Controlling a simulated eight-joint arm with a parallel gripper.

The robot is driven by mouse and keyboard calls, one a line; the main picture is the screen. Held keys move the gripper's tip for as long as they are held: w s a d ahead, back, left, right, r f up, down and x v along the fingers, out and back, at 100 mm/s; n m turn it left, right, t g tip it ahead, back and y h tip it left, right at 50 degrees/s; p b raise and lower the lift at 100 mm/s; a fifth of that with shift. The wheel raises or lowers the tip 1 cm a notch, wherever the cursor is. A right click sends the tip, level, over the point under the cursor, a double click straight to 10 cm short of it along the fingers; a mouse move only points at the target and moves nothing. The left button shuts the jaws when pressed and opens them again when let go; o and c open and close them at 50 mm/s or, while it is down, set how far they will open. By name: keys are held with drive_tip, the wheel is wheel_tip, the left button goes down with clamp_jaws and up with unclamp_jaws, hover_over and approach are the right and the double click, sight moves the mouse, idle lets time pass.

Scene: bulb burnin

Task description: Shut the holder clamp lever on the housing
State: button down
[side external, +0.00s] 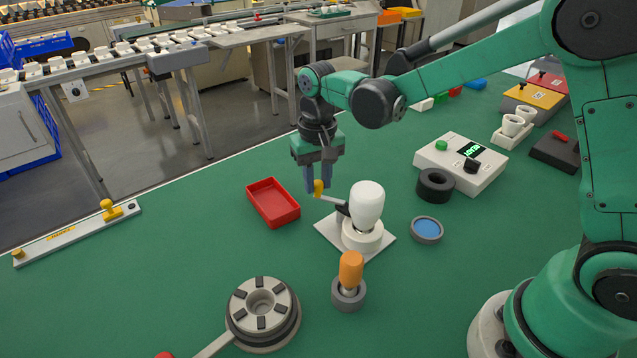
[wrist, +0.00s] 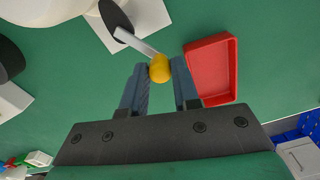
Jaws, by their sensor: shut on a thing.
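The housing is a white round holder (side external: 362,237) on a square white plate (side external: 329,233), with a white bulb (side external: 367,203) upright in it. A clamp lever (side external: 331,199) sticks out from the housing's left side, with a yellow knob (side external: 318,188) at its free end. My gripper (side external: 317,189) is shut on the yellow knob. In the wrist view the knob (wrist: 160,68) sits between the fingertips and the pale lever arm (wrist: 133,41) runs to the upper left. The bulb and plate show only in part there.
A red tray (side external: 273,203) lies close left of my gripper. An orange-handled tool in a grey cup (side external: 348,294) and a round grey fixture (side external: 262,313) stand in front. A blue-topped dish (side external: 426,229), black ring (side external: 435,185) and display box (side external: 461,165) lie right.

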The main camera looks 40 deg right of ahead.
sight(344, 208)
idle(0.3)
drive_tip(key=c, duration=0.6)
unclamp_jaws()
drive_tip(key=shift+c, duration=0.2)
drive_tip(key=shift+r, duration=2.85)
drive_tip(key=s+d+n+t, duration=0.1)
drive_tip(key=s+t, duration=0.1)
drive_tip(key=s, duration=0.1)
drive_tip(key=s+d+r+n+t, duration=0.1)
drive_tip(key=s+t, duration=0.1)
drive_tip(key=s, duration=0.1)
drive_tip(key=s+d+r+t, duration=0.1)
drive_tip(key=s+t, duration=0.1)
drive_tip(key=s, duration=0.1)
drive_tip(key=shift+s+d+r+n, duration=0.15)
drive_tip(key=shift+s+r+n, duration=0.1)
drive_tip(key=shift+s+n, duration=0.15)
drive_tip(key=shift+s+d+f+t, duration=0.15)
drive_tip(key=shift+s+f+t, duration=0.25)
drive_tip(key=shift+t, duration=0.2)
